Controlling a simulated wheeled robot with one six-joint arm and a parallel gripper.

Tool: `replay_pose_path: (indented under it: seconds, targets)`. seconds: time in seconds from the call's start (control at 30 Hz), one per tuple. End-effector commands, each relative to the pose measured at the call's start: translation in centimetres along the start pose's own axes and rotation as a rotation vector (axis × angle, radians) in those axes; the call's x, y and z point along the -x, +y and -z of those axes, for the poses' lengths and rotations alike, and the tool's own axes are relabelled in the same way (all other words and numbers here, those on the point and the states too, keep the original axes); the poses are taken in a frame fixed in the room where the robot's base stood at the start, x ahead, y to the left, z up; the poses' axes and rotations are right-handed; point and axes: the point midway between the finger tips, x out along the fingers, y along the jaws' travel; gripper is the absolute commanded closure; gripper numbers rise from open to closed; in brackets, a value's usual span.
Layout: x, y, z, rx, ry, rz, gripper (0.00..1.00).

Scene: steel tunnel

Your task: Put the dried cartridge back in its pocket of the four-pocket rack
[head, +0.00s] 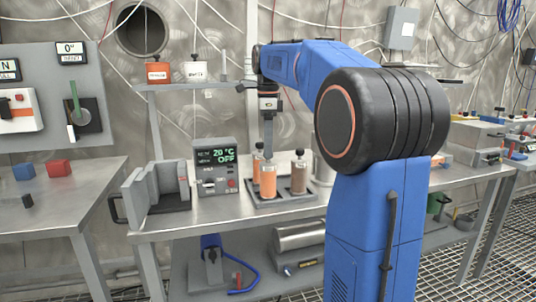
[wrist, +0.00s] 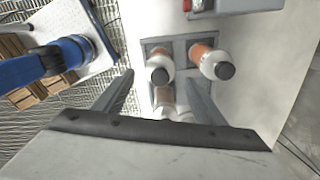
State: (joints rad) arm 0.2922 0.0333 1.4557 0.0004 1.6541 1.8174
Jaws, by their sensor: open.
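The four-pocket rack (head: 282,194) is a grey tray on the middle bench. In the head view an orange cartridge (head: 268,181) stands front left, a brown one (head: 298,176) front right, and another (head: 257,160) behind. The wrist view shows cartridges with pale tops and dark caps in the rack (wrist: 180,48), one upper left (wrist: 159,67) and one upper right (wrist: 213,65). A lower one (wrist: 165,96) is partly hidden by my gripper. I cannot tell which is the dried one. My gripper (head: 268,148) points down over the rack, open, its fingers (wrist: 160,78) holding nothing visible.
A grey control box (head: 216,168) reading 20 °C and OFF stands left of the rack, beside a grey bracket (head: 153,190). A shelf behind carries an orange pot (head: 158,72) and a white pot (head: 196,71). The bench front left of the rack is clear.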

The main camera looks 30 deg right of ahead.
Motion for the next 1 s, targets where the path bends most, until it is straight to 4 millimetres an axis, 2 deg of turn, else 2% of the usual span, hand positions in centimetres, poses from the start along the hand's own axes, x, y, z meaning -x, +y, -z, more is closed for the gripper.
replay_pose_path:
  seconds: [0.2,0.43,0.6,0.83,0.93,1.0]
  targets:
    - [4.4,-0.1,0.0,0.0,-0.001,0.003,0.36]
    - [7.4,-0.1,0.0,0.0,0.0,0.002,0.36]
    - [8.2,0.0,0.0,0.0,0.0,0.0,0.36]
    - [8.3,0.1,0.0,0.005,0.0,0.001,0.36]
    - [8.0,1.0,-0.2,0.051,-0.002,0.011,0.36]
    - [7.5,2.2,-0.5,0.12,-0.005,0.024,0.36]
